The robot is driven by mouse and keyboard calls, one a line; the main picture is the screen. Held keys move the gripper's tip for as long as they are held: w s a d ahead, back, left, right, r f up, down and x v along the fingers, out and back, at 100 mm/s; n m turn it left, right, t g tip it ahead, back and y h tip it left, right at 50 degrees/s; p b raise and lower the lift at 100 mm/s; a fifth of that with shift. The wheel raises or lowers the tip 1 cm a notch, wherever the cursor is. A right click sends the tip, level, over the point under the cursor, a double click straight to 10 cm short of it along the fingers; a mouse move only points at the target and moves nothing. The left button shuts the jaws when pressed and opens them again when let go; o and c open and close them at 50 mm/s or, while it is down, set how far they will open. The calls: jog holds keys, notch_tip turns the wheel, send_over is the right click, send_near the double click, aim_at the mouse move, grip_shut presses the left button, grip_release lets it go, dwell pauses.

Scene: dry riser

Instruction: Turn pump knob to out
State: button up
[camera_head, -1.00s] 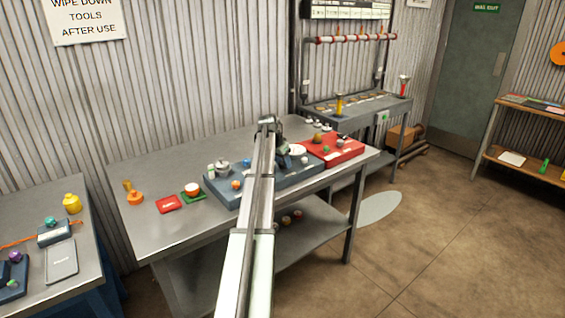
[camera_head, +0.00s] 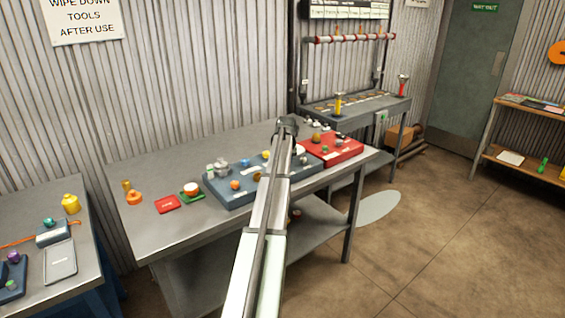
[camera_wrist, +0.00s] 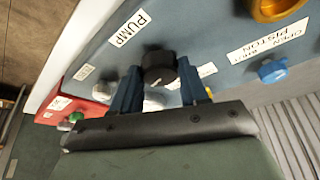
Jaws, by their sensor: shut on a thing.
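In the wrist view the black round pump knob (camera_wrist: 158,66) stands on the blue-grey panel (camera_wrist: 205,35), beside a white label reading PUMP (camera_wrist: 130,28). My gripper (camera_wrist: 158,80) is shut on this knob, with one blue finger on each side of it. The arm hides my gripper and the pump knob there.
A blue knob (camera_wrist: 272,70) and an orange ring-shaped part (camera_wrist: 277,8) sit on the panel nearby. A red panel (camera_head: 345,152) adjoins on the right. A red block (camera_head: 168,204) and an orange-white object (camera_head: 192,188) lie to the left. The bench's (camera_head: 150,235) front left is clear.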

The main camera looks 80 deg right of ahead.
jog(key=n, duration=0.2)
jog(key=n+t, duration=0.1)
jog(key=shift+s+d+n+y, duration=0.1)
jog(key=shift+s+n+y, duration=0.1)
jog(key=shift+n+y, duration=0.2)
jog(key=n+t, duration=0.1)
jog(key=n, duration=0.2)
jog(key=shift+d+n+y, duration=0.15)
jog(key=shift+n+y, duration=0.15)
jog(key=shift+y, duration=0.1)
jog(key=n+t+y, duration=0.1)
jog(key=n, duration=0.2)
jog(key=shift+s+d+n, duration=0.1)
jog(key=shift+s+n, duration=0.05)
jog(key=shift+n, duration=0.15)
jog(key=shift+n+y, duration=0.9)
jog(key=shift+n, duration=1)
jog(key=o, duration=1.1)
jog(key=shift+c, duration=0.2)
jog(key=shift+d+r, duration=0.1)
jog(key=v, duration=1.3)
jog(key=shift+s+r, duration=0.25)
jog(key=shift+s, duration=0.05)
